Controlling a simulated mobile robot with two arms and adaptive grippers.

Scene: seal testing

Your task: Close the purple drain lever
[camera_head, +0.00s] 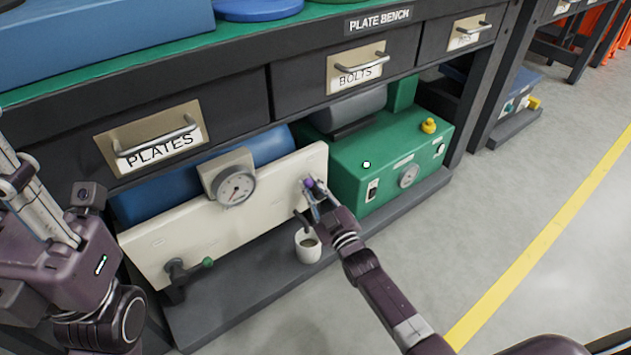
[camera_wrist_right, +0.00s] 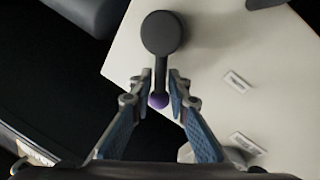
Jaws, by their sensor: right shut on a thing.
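The purple drain lever is mounted near the right end of a cream panel under the bench; its purple knob (camera_head: 309,183) shows in the head view. In the right wrist view the lever has a round black hub (camera_wrist_right: 162,33) with an arm running down to the purple tip (camera_wrist_right: 158,101). My right gripper (camera_wrist_right: 160,95) has a finger on either side of the lever's lower end, shut on it. The head view also shows my right gripper (camera_head: 316,196) at the panel. The fingers of my left gripper do not show; only my left arm is at the left edge.
A white cup (camera_head: 308,246) stands on the low shelf (camera_head: 235,295) below the lever. A green-handled valve (camera_head: 190,270) and a round gauge (camera_head: 235,187) are on the cream panel. A green box (camera_head: 390,160) stands to the right. Drawers overhang above; the floor at right is clear.

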